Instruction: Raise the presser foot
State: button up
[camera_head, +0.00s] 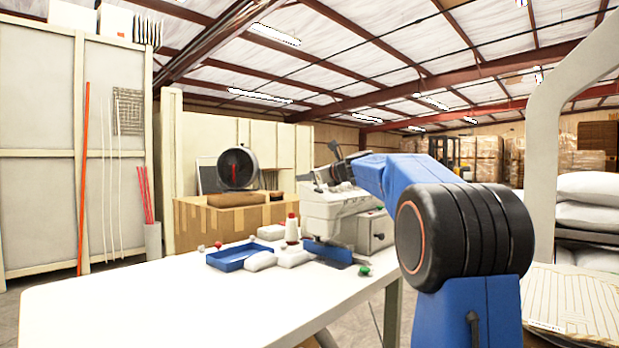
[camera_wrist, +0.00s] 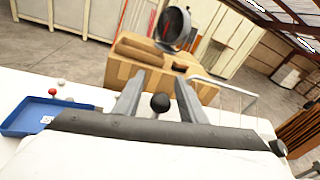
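The white sewing machine (camera_head: 330,212) stands on the white table, partly hidden behind my blue arm in the head view. My gripper (camera_head: 336,165) is above the top of the machine. In the wrist view my gripper (camera_wrist: 158,86) has its two grey fingers apart. A black ball knob (camera_wrist: 160,103) shows between the fingers, with visible gaps on both sides. I cannot tell its depth relative to the fingertips. The presser foot cannot be made out in either view.
The white table (camera_head: 160,308) holds a blue tray (camera_head: 232,258), a white thread cone (camera_head: 292,230) and white pouches (camera_head: 261,261). A cardboard box (camera_head: 215,222) stands behind. Stacked white pillows (camera_head: 588,200) are at the right. The table's left part is clear.

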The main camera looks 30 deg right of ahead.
jog(key=s+d+r, duration=0.2)
jog(key=s, duration=1.5)
jog(key=shift+d, duration=0.4)
jog(key=shift+d, duration=0.1)
